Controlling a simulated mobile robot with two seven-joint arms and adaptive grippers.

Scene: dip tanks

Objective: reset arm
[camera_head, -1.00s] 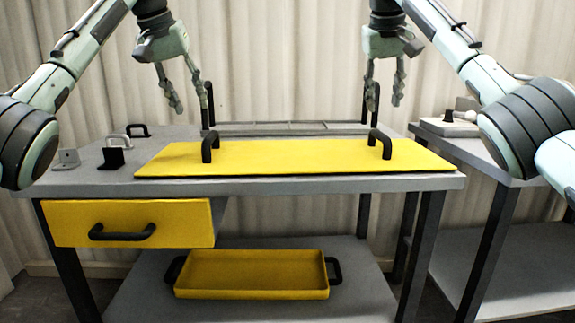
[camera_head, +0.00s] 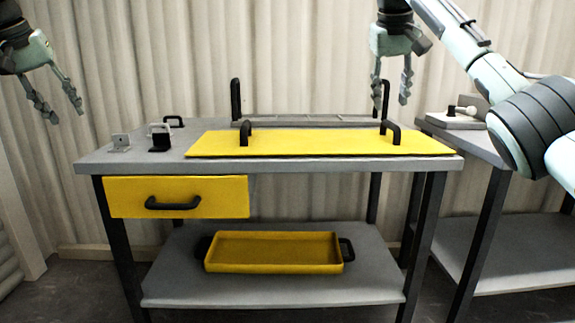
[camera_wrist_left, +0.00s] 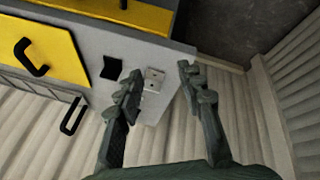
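My left gripper (camera_head: 60,108) hangs at the upper left of the head view, left of the table and above its height. It is open and empty. In the left wrist view its two fingers (camera_wrist_left: 160,85) are spread, with the table's corner and small brackets beyond them. My right gripper (camera_head: 392,92) points down above the table's back right. The yellow lid (camera_head: 315,143) with two black handles lies flat on the grey table (camera_head: 110,160).
A yellow drawer (camera_head: 125,197) with a black handle is under the table top. A yellow tray (camera_head: 272,266) sits on the lower shelf. Small brackets (camera_head: 121,142) stand at the table's left end. A second table (camera_head: 480,140) is at the right. Left of the table is free floor.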

